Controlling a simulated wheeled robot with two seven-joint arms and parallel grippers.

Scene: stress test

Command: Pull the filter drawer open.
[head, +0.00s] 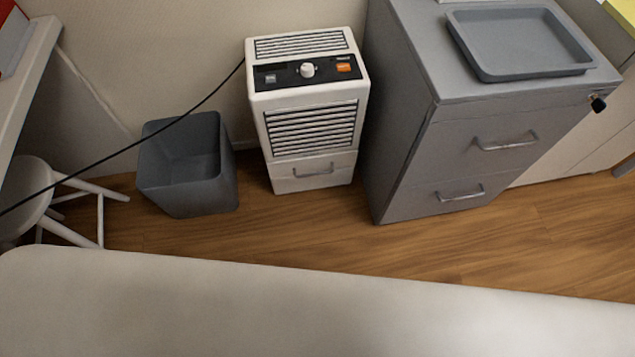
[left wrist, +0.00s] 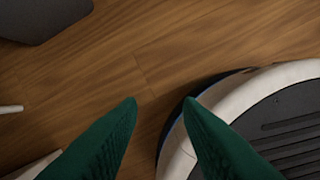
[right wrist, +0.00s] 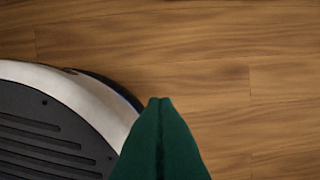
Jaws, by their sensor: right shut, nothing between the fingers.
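The filter drawer (head: 314,172) is the white front with a small handle (head: 314,172) at the bottom of a white, louvred appliance (head: 310,125). It looks closed, flush with the body. The appliance stands on the floor against the wall in the head view, with a knob and an orange button on top. Neither gripper shows in the head view. My left gripper (left wrist: 160,103) is open and empty above the wood floor in the left wrist view. My right gripper (right wrist: 160,101) is shut and empty in the right wrist view, its green fingers together.
A grey bin (head: 188,180) stands left of the appliance, and a grey cabinet (head: 400,150) with a tray (head: 520,70) on top stands close on its right. A black cable (head: 120,150) runs left from the appliance. A white stool (head: 98,215) is at far left. Floor (head: 300,225) before the drawer is clear.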

